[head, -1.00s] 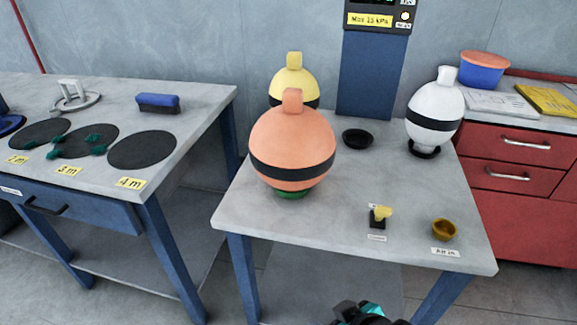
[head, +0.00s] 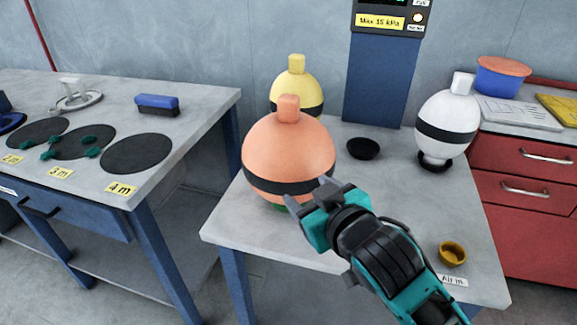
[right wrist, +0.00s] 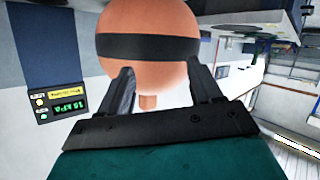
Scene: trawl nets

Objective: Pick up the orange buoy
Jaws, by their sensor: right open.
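The orange buoy (head: 288,150) is a round ball with a black band and a small stub on top. It stands upright on a green base (head: 281,207) near the left side of the middle table. My right gripper (head: 308,190) is open, with its fingers pointing at the buoy's lower right front. In the right wrist view the buoy (right wrist: 150,62) appears upside down, and its stub lies between the two open fingers (right wrist: 160,82). I cannot tell whether the fingers touch it. My left gripper is not in view.
A yellow buoy (head: 297,88) stands behind the orange one. A white buoy (head: 447,118) stands on a black ring at the right. An empty black ring (head: 363,148), a blue column (head: 382,80) and a small brown cup (head: 452,253) share the table (head: 235,220).

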